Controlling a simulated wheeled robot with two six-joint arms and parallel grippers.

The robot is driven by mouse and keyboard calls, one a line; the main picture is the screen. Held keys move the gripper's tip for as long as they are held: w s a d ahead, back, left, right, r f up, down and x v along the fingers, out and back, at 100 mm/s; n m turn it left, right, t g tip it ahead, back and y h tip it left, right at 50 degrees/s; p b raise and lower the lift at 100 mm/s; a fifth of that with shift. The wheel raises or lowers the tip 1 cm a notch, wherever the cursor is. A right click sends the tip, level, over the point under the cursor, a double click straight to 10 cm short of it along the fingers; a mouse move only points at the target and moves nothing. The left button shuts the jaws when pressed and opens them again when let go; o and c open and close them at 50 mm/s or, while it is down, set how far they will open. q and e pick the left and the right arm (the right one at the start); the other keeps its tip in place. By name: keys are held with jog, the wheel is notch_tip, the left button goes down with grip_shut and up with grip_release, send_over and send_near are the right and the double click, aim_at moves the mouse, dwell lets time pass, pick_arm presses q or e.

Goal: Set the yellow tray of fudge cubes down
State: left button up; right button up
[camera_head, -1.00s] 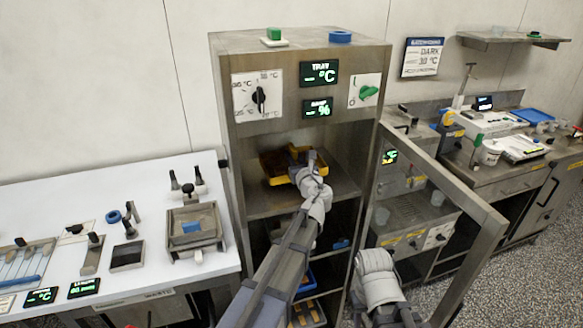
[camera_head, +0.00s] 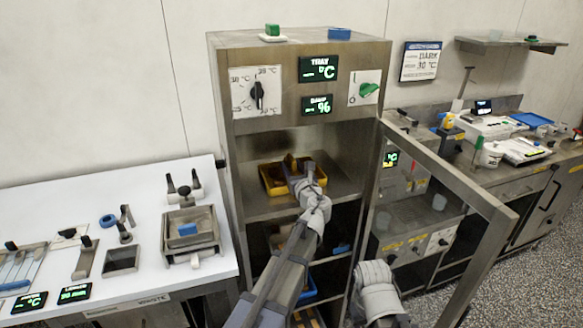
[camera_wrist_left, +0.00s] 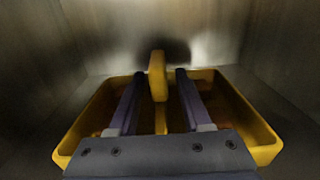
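The yellow tray (camera_head: 272,188) is on the upper shelf inside the open cabinet and looks level there. In the left wrist view its rim (camera_wrist_left: 262,140) surrounds brownish contents, mostly hidden by my gripper, so single fudge cubes are hard to make out. A yellow upright handle (camera_wrist_left: 158,78) stands at the tray's middle. My left gripper (camera_head: 297,164) reaches into the cabinet over the tray. In the left wrist view its two fingers (camera_wrist_left: 160,86) stand on either side of the handle with visible gaps, so it is open. My right gripper is not visible; only part of that arm shows.
The cabinet's side walls and top panel closely frame my left arm. Its door (camera_head: 465,190) stands open at the right. Lower shelves hold other trays, including a blue one (camera_head: 308,288). A white workbench (camera_head: 60,195) with tools is at the left.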

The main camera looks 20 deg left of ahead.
pick_arm(q)
jog(key=shift+r, duration=0.1)
jog(key=shift+s+r, duration=0.1)
jog(key=shift+r, duration=0.05)
jog(key=v, duration=1.1)
jog(key=shift+s+d, duration=0.25)
jog(key=shift+d, duration=0.05)
